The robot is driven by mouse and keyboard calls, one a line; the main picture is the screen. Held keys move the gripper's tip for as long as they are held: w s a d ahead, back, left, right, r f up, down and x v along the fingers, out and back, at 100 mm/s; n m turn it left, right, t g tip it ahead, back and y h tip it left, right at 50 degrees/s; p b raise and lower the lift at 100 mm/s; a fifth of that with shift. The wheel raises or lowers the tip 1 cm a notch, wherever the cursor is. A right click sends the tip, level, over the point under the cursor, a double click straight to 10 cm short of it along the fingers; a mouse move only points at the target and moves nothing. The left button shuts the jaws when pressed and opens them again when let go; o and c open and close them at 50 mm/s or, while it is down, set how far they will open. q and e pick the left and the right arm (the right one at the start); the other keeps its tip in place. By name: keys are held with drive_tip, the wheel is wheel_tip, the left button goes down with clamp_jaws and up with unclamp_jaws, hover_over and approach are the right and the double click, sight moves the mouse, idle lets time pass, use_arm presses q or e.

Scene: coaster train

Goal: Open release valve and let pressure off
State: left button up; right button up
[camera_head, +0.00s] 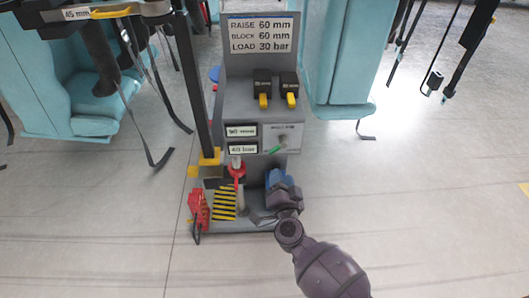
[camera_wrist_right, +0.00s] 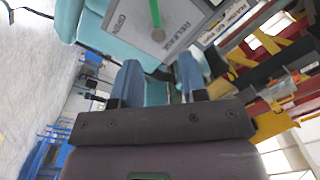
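The release valve is a green lever (camera_head: 278,147) on a light grey panel (camera_head: 290,130) on the front of the grey control stand. The lever is tilted in the head view. In the right wrist view the green lever (camera_wrist_right: 155,12) and the panel marked RELEASE (camera_wrist_right: 180,18) are at the top, beyond the fingertips. My right gripper (camera_head: 281,180) has blue fingers and is below the lever, apart from it. In its wrist view the gripper (camera_wrist_right: 158,72) is open, with nothing held between the fingers. My left gripper is not in view.
Two black boxes with yellow levers (camera_head: 277,90) sit above the panel. Readouts of 90 mm and 40 bar (camera_head: 242,149) are left of it. A sign (camera_head: 260,35) reads raise 60 mm, block 60 mm, load 30 bar. Teal seats (camera_head: 340,60) flank the stand. Floor at right is clear.

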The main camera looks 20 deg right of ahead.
sight(275, 151)
drive_tip(key=shift+m+h, duration=0.5)
drive_tip(key=b+x, duration=0.1)
drive_tip(key=x, duration=0.2)
drive_tip(key=f+b+x, duration=0.1)
drive_tip(key=x, duration=0.3)
drive_tip(key=b+x, duration=0.1)
drive_tip(key=x, duration=0.2)
drive_tip(key=shift+w+a+f, duration=0.35)
drive_tip(key=shift+w+f, duration=0.05)
drive_tip(key=shift+x, duration=0.8)
drive_tip(key=shift+r, duration=0.15)
clamp_jaws()
